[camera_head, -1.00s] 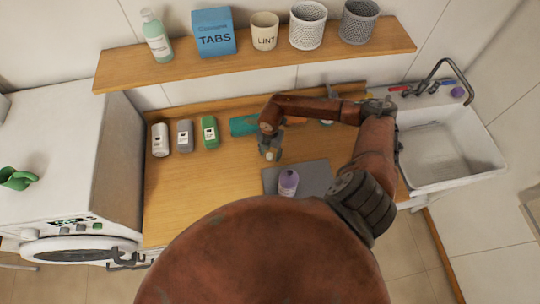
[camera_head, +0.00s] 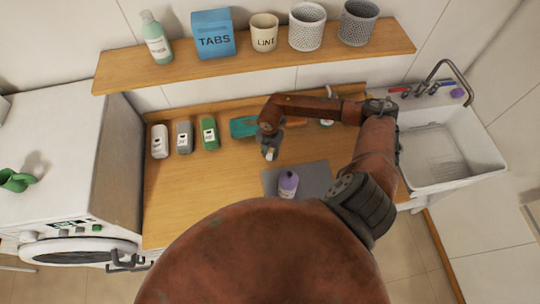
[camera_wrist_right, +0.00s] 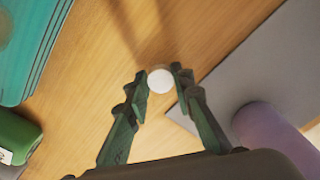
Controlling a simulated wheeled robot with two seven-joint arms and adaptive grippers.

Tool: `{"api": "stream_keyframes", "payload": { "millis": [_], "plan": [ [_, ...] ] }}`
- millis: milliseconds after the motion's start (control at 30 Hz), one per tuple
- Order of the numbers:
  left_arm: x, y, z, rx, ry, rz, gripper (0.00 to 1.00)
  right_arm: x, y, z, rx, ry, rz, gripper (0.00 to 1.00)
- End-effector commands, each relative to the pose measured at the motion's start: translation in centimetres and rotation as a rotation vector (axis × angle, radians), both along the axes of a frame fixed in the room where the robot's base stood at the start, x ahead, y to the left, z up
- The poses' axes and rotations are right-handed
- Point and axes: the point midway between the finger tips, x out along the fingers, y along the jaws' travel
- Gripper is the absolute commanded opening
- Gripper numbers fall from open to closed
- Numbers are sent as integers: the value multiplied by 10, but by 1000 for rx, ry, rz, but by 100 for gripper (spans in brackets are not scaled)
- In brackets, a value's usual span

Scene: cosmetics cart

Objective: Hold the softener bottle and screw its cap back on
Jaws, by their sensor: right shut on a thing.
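The softener bottle (camera_head: 288,186) is purple and stands upright on a grey mat (camera_head: 315,178). In the right wrist view, the bottle (camera_wrist_right: 275,140) is at the lower right, partly cut off. My right gripper (camera_head: 270,155) is above the counter, up and left of the bottle and apart from it. It is shut on a small round white cap (camera_wrist_right: 160,80), held between its fingertips in the right wrist view. My left gripper (camera_head: 124,262) shows as a dark shape in front of the washing machine, its fingers apart and empty; its arm is hidden.
White, grey and green containers (camera_head: 209,132) stand at the counter's left. A teal item (camera_head: 243,127) lies behind my right gripper. A sink (camera_head: 445,155) is at the right. A shelf (camera_head: 250,65) holds several items above. The counter left of the mat is clear.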

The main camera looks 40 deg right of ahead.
Motion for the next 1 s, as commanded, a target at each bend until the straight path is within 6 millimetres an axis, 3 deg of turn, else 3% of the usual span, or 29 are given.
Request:
{"api": "stream_keyframes", "payload": {
  "millis": [300,500,1000],
  "plan": [
    [-1,0,-16,0,1,0,67,1,-1,59,-3,-4,2,12],
    [-1,0,-20,0,1,0,67,1,0,85,0,-2,0,12],
    [0,0,-21,0,1,0,67,0,0,90,0,-1,9,12]
  ]
}}
